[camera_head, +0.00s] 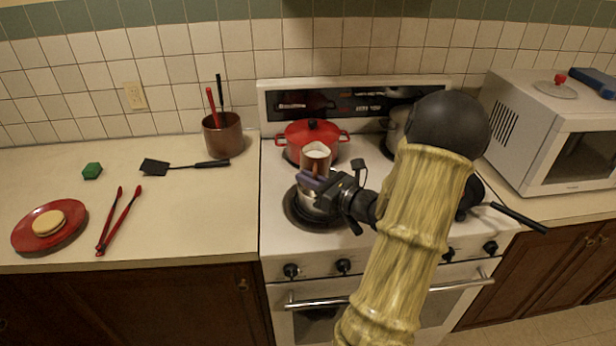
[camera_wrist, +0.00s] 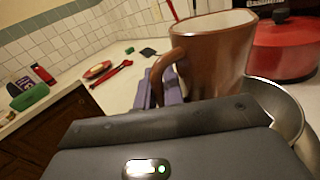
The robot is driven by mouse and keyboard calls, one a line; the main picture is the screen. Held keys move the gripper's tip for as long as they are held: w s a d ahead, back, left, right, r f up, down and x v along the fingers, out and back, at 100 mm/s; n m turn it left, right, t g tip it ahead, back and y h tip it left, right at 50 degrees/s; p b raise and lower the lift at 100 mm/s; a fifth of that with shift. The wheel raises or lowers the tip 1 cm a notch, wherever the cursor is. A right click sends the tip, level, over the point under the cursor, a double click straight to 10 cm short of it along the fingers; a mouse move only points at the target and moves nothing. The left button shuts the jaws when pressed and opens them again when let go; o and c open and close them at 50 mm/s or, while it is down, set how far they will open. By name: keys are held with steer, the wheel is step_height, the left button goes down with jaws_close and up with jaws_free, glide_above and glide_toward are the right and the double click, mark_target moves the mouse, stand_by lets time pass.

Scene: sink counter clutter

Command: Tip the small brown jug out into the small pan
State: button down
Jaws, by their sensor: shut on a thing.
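The small brown jug (camera_head: 317,160) is in my gripper (camera_head: 314,182), above the stove's front left burner. It stands about upright, its pale inside showing at the top. In the wrist view the jug (camera_wrist: 214,62) has its handle toward my gripper's purple fingers (camera_wrist: 160,94); the exact grip is partly hidden. A small steel pan (camera_head: 304,206) sits on the front left burner, below the jug and mostly hidden by my gripper. Its shiny rim shows in the wrist view (camera_wrist: 285,108), right of and below the jug.
A red lidded pot (camera_head: 297,136) stands close behind the jug. A grey pot (camera_head: 396,128) is at the back right burner. A black-handled pan (camera_head: 480,205) is at the front right, partly behind my arm. A utensil crock (camera_head: 222,136) and spatula (camera_head: 158,167) are on the left counter.

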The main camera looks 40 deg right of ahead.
mark_target(320, 152)
steer(key=shift+a+r+m+p, duration=0.2)
steer(key=shift+r+m+p, duration=0.75)
steer(key=shift+p, duration=0.65)
steer(key=shift+a+r+m+p, duration=0.15)
steer(key=shift+r+m+p, duration=0.75)
steer(key=shift+p, duration=0.65)
steer(key=shift+r+m+p, duration=0.5)
steer(key=shift+m+p, duration=0.45)
steer(key=shift+p, duration=0.2)
steer(key=shift+d+r+m+p, duration=0.25)
steer(key=shift+r+m+p, duration=0.15)
steer(key=shift+m+p, duration=0.55)
steer(key=shift+w+d+r+m+p, duration=0.1)
steer(key=shift+d+r+m+p, duration=0.2)
steer(key=shift+m+p, duration=0.55)
steer(key=shift+w+d+r+m+p, duration=0.15)
steer(key=shift+d+m+p, duration=0.25)
steer(key=shift+m+p, duration=0.4)
steer(key=shift+w+d+f+m+p, duration=0.15)
steer(key=shift+d+m+p, duration=0.55)
steer(key=shift+p, duration=0.75)
steer(key=shift+w+d+m+p, duration=0.1)
steer(key=shift+d+m+p, duration=0.2)
steer(key=shift+m+p, duration=0.95)
steer(key=shift+w+d+f+m+p, duration=0.15)
steer(key=shift+d+f+m+p, duration=0.35)
steer(key=shift+p, duration=0.65)
steer(key=shift+d+r, duration=0.1)
steer(key=shift+r, duration=0.05)
